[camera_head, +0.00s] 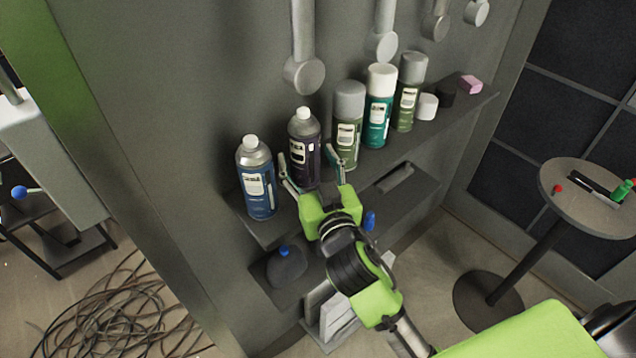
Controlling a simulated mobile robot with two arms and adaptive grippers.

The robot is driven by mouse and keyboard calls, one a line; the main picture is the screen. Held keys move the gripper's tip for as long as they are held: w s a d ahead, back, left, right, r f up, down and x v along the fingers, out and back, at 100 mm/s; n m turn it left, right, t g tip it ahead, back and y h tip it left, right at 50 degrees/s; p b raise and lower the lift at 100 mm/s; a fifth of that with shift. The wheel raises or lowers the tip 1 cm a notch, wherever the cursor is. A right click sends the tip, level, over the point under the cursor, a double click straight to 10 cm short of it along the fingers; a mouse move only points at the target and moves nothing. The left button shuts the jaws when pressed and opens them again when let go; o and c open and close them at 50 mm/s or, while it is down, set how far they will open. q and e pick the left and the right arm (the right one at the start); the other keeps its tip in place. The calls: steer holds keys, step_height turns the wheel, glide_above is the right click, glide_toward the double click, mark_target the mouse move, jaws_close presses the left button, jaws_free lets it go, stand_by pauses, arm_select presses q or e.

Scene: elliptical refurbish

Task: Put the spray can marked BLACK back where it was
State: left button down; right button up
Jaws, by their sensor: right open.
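A dark, nearly black spray can (304,140) with a white nozzle stands upright in the row on the grey wall shelf (268,234). Its label is too small to read, so I cannot confirm the word BLACK. My right gripper (312,176) is open in front of it, with one finger on each side of its lower part. I cannot tell whether the fingers touch it. The blue can (257,190) stands to its left and a green can with a grey cap (348,125) to its right. My left gripper is not in view.
A teal can (378,108), another green can (408,95), a small white cup-like item (427,107) and a pink block (471,85) continue the row. A lower shelf holds a dark bottle (286,266). A round table (572,205) stands right; cables (115,320) lie on the floor.

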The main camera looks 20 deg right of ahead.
steer(key=s+b, duration=0.2)
steer(key=s, duration=0.8)
steer(key=shift+s+a+b, duration=0.15)
steer(key=shift+a+b, duration=0.1)
steer(key=shift+b, duration=0.15)
